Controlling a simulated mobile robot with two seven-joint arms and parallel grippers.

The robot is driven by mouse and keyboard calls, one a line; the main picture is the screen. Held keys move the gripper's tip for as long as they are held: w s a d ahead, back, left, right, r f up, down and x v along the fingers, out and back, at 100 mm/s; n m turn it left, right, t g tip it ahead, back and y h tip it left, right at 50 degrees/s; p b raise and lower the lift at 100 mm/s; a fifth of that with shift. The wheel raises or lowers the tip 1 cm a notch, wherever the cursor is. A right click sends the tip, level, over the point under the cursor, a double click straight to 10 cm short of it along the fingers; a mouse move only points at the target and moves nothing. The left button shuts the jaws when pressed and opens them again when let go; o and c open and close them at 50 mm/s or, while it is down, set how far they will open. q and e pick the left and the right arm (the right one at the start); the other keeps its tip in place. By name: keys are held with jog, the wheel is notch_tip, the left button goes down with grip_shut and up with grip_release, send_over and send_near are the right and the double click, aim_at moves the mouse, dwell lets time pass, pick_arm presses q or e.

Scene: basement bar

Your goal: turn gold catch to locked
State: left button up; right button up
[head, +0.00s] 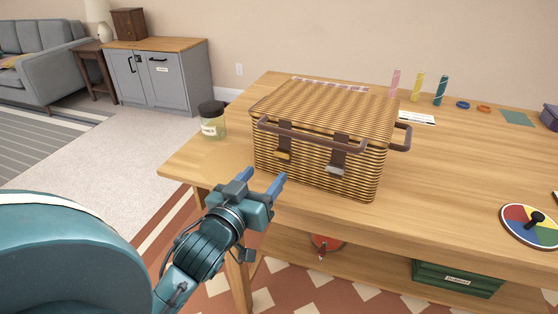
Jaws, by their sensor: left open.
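A closed wicker basket (317,133) with a brown handle stands on the wooden table. Its front has two dark straps. The gold catch (282,155) is at the lower end of the left strap. A silver catch (335,170) is on the right strap. Which position the gold catch is turned to is too small to tell. My left gripper (261,180) is open and empty, with blue fingers pointing toward the basket. In the picture it is just below and left of the gold catch, and it appears apart from the basket. My right gripper is not in view.
A jar with a dark lid (212,120) stands left of the basket on the table (440,180). Pink, yellow and teal cylinders (418,86) stand behind at the right. A coloured disc with a black pointer (533,224) is at the right edge. A green crate (457,278) sits below.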

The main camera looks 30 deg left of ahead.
aim_at(281, 155)
pick_arm(q)
jog(key=w, duration=0.5)
jog(key=w+a, duration=0.1)
jog(key=w, duration=0.1)
jog(key=shift+w, duration=0.15)
jog(key=c, duration=1)
